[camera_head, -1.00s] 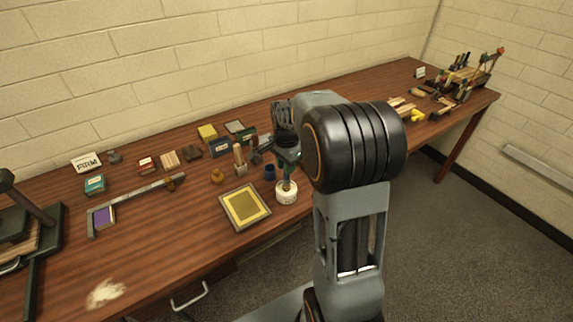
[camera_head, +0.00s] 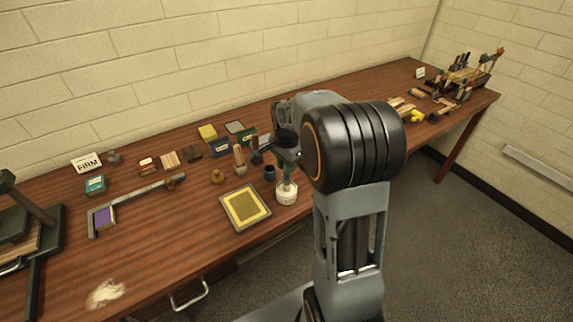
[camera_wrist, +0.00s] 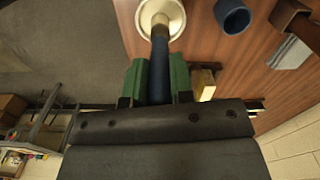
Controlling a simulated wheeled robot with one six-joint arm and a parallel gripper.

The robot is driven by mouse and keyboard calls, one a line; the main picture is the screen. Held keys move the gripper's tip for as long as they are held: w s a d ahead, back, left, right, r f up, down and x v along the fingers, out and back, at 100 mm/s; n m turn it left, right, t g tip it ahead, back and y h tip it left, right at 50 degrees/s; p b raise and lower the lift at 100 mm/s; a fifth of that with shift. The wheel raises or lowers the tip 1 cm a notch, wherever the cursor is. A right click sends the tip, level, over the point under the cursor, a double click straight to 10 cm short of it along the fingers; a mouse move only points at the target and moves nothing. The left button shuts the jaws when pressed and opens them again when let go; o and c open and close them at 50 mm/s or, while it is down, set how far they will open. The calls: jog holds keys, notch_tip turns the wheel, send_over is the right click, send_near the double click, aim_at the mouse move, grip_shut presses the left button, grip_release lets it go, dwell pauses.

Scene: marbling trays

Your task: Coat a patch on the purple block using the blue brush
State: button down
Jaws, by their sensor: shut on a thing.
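The purple block (camera_head: 104,217) lies at the left of the table, in the corner of an L-shaped metal rail (camera_head: 135,198). My gripper (camera_head: 286,160) is over the white round pot (camera_head: 287,194) near the front edge of the table. In the wrist view, the green fingers of my gripper (camera_wrist: 159,82) are shut on the handle of the blue brush (camera_wrist: 160,60). The brush's lower end reaches into the mouth of the pot (camera_wrist: 174,25), and its bristles are hidden there. The purple block is not in the wrist view.
A framed yellow pad (camera_head: 262,214) lies left of the pot. A small dark blue cup (camera_head: 270,173) stands close behind the pot. Small blocks and tins line the back. A dark press (camera_head: 45,228) stands at far left. The front left of the table is mostly clear.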

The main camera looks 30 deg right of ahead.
jog(key=shift+r+p, duration=2.45)
jog(key=shift+r, duration=0.9)
